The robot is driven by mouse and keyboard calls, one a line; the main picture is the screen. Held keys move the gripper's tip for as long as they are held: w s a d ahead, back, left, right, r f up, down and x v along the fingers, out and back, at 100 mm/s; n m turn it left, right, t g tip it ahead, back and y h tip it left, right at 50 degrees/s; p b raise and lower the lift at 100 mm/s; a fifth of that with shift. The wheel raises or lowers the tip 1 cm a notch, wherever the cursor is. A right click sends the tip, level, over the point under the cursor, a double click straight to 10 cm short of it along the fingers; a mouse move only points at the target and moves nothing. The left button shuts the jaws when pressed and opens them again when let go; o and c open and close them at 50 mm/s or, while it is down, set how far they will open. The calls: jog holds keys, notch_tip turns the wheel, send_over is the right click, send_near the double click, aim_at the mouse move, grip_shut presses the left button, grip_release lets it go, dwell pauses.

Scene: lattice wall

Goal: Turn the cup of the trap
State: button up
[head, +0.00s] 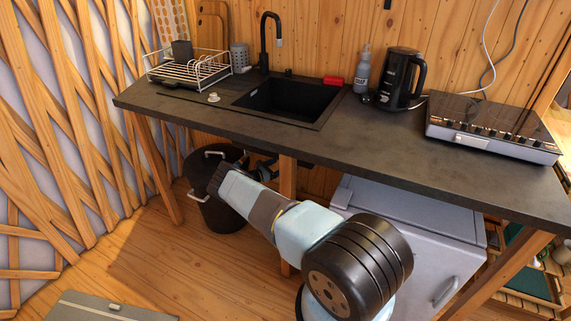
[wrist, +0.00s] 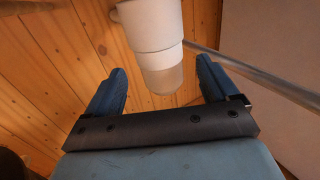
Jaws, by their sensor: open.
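The trap (wrist: 150,22) is a pale, whitish body at the top of the wrist view. My gripper (wrist: 161,68) is open, with one blue finger on each side of the cup. Gaps show between the cup and both fingers in this view. In the head view my arm reaches under the counter. The trap cannot be made out clearly there.
A grey rod (wrist: 255,75) runs from beside the trap past the right finger. The counter (head: 365,135) with the black sink (head: 285,98) lies above my arm. A dark bin (head: 215,215) stands behind my arm, and a grey cabinet (head: 415,215) stands to the right.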

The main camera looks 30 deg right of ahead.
jog(key=shift+w+d, duration=0.2)
jog(key=shift+d, duration=0.8)
jog(key=shift+w+d, duration=0.15)
jog(key=shift+d, duration=0.8)
jog(key=shift+w+d, duration=0.2)
jog(key=shift+d, duration=0.8)
jog(key=shift+c, duration=0.4)
jog(key=c, duration=0.9)
